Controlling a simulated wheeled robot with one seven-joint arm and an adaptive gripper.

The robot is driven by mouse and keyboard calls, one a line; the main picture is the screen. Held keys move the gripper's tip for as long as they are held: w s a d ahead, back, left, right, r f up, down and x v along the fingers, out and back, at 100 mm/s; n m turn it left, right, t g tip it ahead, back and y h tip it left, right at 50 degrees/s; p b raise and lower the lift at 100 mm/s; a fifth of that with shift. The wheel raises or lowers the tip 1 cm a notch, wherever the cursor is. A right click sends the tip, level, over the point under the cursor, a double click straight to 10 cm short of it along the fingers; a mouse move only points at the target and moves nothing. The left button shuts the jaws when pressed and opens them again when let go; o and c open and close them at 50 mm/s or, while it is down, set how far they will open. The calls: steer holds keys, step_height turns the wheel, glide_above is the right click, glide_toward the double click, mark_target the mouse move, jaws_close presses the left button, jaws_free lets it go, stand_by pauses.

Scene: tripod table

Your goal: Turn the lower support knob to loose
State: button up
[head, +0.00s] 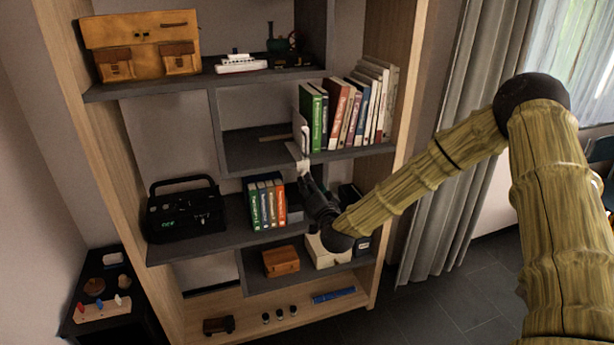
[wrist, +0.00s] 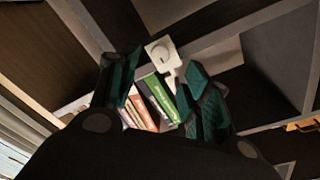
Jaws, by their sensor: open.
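A white square plate with a round knob (wrist: 160,53) shows in the wrist view, at the shelf edge just beyond my fingertips. In the head view a small white piece (head: 302,165) sits under the middle shelf edge, close to my gripper tips; the knob's shape is too small to make out there. My gripper (wrist: 162,66) is open, with its two dark green fingers on either side of the line to the knob and nothing between them. In the head view my gripper (head: 307,178) points up at the shelf edge from below. I cannot tell the knob's setting or whether a finger touches it.
A row of books (head: 350,105) stands on the shelf right of the white piece. Green and red books (head: 265,203) stand on the shelf below, left of my gripper. A black radio (head: 184,210), a brown box (head: 281,261) and a white box (head: 325,252) are lower. Curtains hang at right.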

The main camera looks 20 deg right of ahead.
mark_target(305, 173)
steer(key=w+p, duration=0.1)
steer(key=w, duration=0.5)
steer(key=shift+w, duration=0.35)
steer(key=c, duration=1.1)
